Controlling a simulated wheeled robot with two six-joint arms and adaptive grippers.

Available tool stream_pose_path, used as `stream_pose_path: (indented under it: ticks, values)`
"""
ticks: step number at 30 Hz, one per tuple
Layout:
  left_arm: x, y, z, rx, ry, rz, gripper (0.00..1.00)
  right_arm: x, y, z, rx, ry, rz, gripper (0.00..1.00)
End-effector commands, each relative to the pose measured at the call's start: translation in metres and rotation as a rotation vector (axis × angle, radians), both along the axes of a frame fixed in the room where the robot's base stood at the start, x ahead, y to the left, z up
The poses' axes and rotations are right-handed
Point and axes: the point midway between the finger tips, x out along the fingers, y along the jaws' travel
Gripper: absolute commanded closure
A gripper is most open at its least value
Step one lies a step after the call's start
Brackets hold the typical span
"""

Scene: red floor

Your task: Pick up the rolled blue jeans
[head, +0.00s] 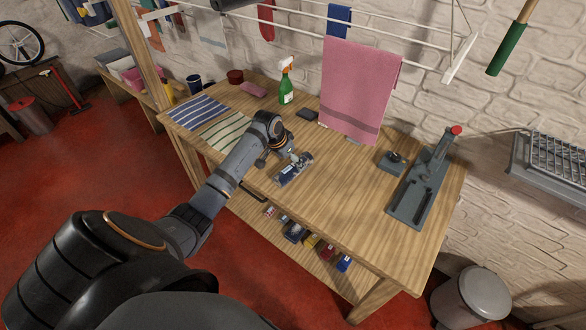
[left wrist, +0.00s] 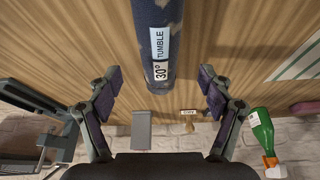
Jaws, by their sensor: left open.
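The rolled blue jeans (head: 296,168) lie on the wooden workbench (head: 330,208) near its front edge. In the left wrist view the roll (left wrist: 155,12) comes in from the top, with a white and light-blue tag reading 30° TUMBLE near its end. My left gripper (head: 281,157) is over the bench close beside the jeans. In the left wrist view its open fingers (left wrist: 160,82) stand on either side of the roll's end, with a gap on both sides. My right gripper is not in view.
A pink towel (head: 357,90) hangs from a rack over the bench's back. A grey tool with a red knob (head: 422,185) stands right. Bare wood lies right of the jeans.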

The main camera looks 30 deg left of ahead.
Motion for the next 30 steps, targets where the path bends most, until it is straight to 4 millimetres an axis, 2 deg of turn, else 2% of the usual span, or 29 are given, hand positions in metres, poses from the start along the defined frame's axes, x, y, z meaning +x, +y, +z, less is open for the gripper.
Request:
stream_pose_path:
  ticks: [5,10,15,22,30]
  values:
    - [0.002,0.0,-0.005,0.001,0.001,0.0,0.2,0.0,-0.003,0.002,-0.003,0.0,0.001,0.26]
    - [0.007,-0.001,-0.029,-0.001,0.003,0.001,0.2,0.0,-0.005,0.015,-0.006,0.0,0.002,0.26]
    - [0.015,-0.001,-0.051,0.0,0.0,0.0,0.2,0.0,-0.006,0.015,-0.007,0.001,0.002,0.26]
    - [0.016,-0.001,-0.054,0.002,0.0,0.0,0.2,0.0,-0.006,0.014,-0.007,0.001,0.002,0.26]
    - [0.015,-0.001,-0.054,0.002,0.0,0.0,0.55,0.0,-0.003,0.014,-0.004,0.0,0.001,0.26]
